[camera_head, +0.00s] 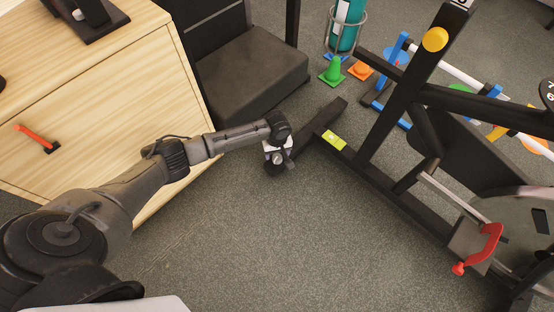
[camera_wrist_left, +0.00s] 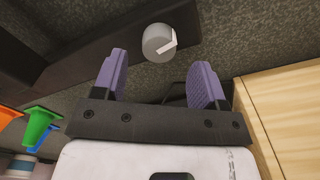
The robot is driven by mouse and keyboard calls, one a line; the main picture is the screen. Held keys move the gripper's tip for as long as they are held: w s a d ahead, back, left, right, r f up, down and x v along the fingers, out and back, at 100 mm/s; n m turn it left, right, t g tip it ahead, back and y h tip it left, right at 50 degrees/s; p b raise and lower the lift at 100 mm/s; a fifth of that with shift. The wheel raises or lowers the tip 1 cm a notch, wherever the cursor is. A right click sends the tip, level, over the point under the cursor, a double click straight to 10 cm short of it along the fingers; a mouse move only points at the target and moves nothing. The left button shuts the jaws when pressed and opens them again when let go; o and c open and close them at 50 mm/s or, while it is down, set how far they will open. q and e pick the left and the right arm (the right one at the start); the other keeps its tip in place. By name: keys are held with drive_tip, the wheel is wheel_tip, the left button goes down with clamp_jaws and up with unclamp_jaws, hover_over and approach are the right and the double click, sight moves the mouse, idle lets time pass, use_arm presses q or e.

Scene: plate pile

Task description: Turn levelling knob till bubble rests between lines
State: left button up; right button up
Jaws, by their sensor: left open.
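The levelling knob (camera_wrist_left: 155,43) is a grey round knob with a pale pointer, seen beside the dark foot bar in the left wrist view. My left gripper (camera_wrist_left: 163,62) is open, with purple fingers spread. The knob appears between and just beyond the fingertips, with no visible contact. In the head view my left gripper (camera_head: 278,160) is at the end of the black foot bar (camera_head: 318,122), and the knob cannot be made out clearly there. A yellow-green level (camera_head: 333,140) sits on the black frame; its bubble and lines are too small to read. My right gripper is not in view.
A wooden cabinet (camera_head: 110,110) stands at the left, close to my left arm. A dark padded bench (camera_head: 250,70) is behind. Cones, including a green one (camera_head: 333,72), stand at the back. The black exercise frame (camera_head: 400,105) fills the right. Carpet in the front middle is clear.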

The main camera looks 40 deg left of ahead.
sight(277, 157)
use_arm(q)
drive_tip(key=shift+f+b, duration=0.85)
drive_tip(key=shift+f, duration=0.95)
drive_tip(key=shift+c, duration=0.2)
